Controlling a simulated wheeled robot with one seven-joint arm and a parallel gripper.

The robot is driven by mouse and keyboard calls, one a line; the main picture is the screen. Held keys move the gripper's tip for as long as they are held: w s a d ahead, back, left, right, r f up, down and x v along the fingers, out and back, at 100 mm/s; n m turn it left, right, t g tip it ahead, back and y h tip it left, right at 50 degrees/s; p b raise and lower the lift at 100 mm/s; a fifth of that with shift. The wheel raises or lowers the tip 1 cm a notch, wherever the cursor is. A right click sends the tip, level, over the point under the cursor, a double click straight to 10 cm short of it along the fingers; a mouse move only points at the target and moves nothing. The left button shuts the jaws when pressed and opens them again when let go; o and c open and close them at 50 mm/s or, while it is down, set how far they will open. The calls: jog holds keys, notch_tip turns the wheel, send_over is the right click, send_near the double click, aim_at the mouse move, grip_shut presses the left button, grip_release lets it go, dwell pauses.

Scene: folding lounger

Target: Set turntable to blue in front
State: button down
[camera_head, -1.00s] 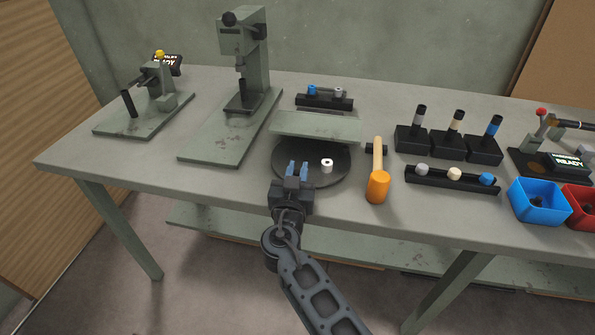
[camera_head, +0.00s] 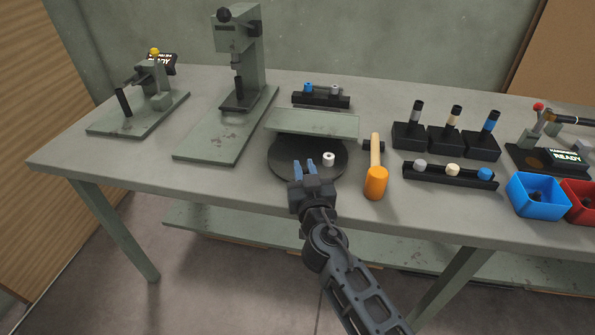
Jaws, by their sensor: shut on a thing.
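The turntable (camera_head: 281,162) is a dark round disc at the middle front of the bench. A green-grey raised panel (camera_head: 315,123) covers its back part, so anything behind the panel is hidden. A small white cylinder with a dark centre (camera_head: 328,159) stands on the visible front part, right of my fingers. No blue piece is clearly seen on the disc. My gripper (camera_head: 304,167), with blue fingertips, reaches over the disc's front edge. It is shut on a part of the turntable. The gripped part is too small to make out between the fingers.
An orange mallet (camera_head: 376,182) lies close to the right. Beyond it are a rack of knobs (camera_head: 451,176), black blocks with coloured handles (camera_head: 446,139), and blue (camera_head: 538,196) and red bins (camera_head: 579,204). A tall press (camera_head: 240,60) stands behind left. The bench's front left is clear.

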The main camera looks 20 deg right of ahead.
jog(key=shift+s+d+n+y+p, duration=0.15)
jog(key=shift+d+n+y+p, duration=0.15)
jog(key=shift+y, duration=0.3)
jog(key=shift+s+d+n+y+p, duration=0.15)
jog(key=shift+d+n+y, duration=0.25)
jog(key=shift+y, duration=0.2)
jog(key=c, duration=1.1)
grip_release()
jog(key=shift+a, duration=0.1)
jog(key=s, duration=0.2)
jog(key=s+b, duration=0.1)
jog(key=s, duration=0.1)
jog(key=s+a+b, duration=0.1)
jog(key=s, duration=0.1)
jog(key=shift+s+f, duration=0.15)
jog(key=shift+s, duration=0.75)
